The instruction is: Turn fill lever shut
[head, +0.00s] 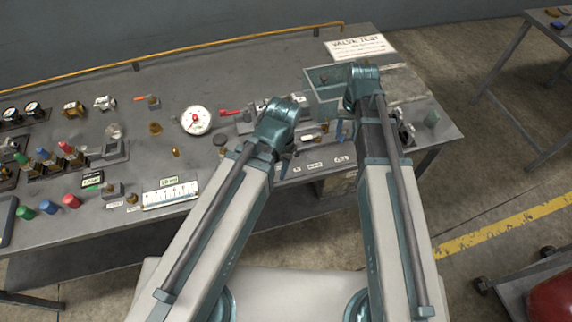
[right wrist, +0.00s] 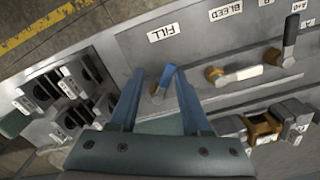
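The fill lever (right wrist: 166,78) has a blue handle on a brass stem, mounted on a grey panel beside the FILL label (right wrist: 164,32). In the right wrist view it lies between the two fingertips of my right gripper (right wrist: 160,76). In the head view my right forearm hides most of this gripper. My left wrist (head: 277,120) hangs over the bench; its fingers are mostly hidden, so their state is unclear.
Beside the fill lever are a white-handled bleed lever (right wrist: 240,74) and a black-handled lever (right wrist: 290,36). Brass fittings (right wrist: 262,127) and dark clamp blocks (right wrist: 75,85) stand close by.

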